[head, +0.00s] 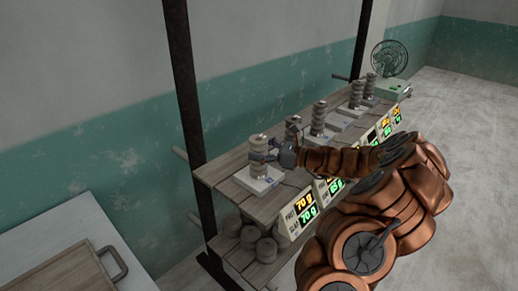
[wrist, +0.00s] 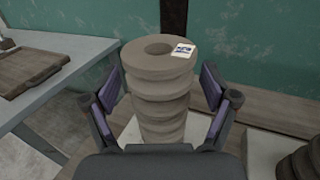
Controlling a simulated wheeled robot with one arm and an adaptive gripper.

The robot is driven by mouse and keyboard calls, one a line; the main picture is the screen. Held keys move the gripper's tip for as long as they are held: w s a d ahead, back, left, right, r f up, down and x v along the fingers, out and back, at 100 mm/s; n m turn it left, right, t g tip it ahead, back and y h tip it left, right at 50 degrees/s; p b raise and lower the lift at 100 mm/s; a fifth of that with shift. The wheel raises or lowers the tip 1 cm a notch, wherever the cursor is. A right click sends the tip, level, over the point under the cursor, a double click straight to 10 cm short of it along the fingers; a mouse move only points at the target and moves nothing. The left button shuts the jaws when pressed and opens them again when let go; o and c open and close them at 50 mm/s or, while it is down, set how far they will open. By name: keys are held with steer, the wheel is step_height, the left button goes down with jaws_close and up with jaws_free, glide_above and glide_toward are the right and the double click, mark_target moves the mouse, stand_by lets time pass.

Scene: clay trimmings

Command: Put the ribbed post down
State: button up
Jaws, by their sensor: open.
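A grey-brown ribbed post (head: 257,143) stands upright on the nearest white scale (head: 262,186) at the near end of the wooden shelf. In the wrist view the ribbed post (wrist: 158,72) shows a round hole and a small white-and-blue label on its top. My gripper (head: 264,152) is at the upper part of this post. In the wrist view my gripper (wrist: 161,90) is open, with one finger on each side of the post and a gap showing beside it.
Several similar ribbed posts, such as one (head: 319,117), stand on scales farther along the shelf. A lit display (head: 303,211) reads 70 g twice. Grey stacked pieces (head: 267,250) lie on the lower shelf. A dark upright (head: 188,100) stands behind. A table with a handled board (head: 62,278) is at left.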

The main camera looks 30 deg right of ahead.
steer(key=shift+r, duration=0.1)
steer(key=shift+s+d, duration=0.1)
steer(key=b+v, duration=0.2)
steer(key=v, duration=1)
steer(key=w+a+r+n+g+y, duration=0.1)
steer(key=a+n+g, duration=0.2)
steer(key=a, duration=0.4)
steer(key=a+r+n+g+y, duration=0.1)
steer(key=a+n+g+y, duration=0.15)
steer(key=a, duration=0.55)
steer(key=s+a+f+n+g+h, duration=0.1)
steer(key=s+a+n+g, duration=0.25)
steer(key=a, duration=0.35)
steer(key=s+a+n+g+h, duration=0.2)
steer(key=s+a+n, duration=0.2)
steer(key=a+n, duration=0.15)
steer(key=s+a+f+n+g+h, duration=0.1)
steer(key=s+a+n+g, duration=0.2)
steer(key=a, duration=0.5)
steer(key=s+d+f+n+g+h, duration=0.1)
steer(key=s+d+f+n+h, duration=0.1)
steer(key=s+n+h, duration=0.3)
steer(key=s+d+f+n+g+h, duration=0.1)
steer(key=s+n+h, duration=0.4)
steer(key=s, duration=0.8)
steer(key=shift+s+d+f+n, duration=0.25)
steer(key=shift+d+f+n, duration=0.35)
steer(key=shift+f, duration=0.4)
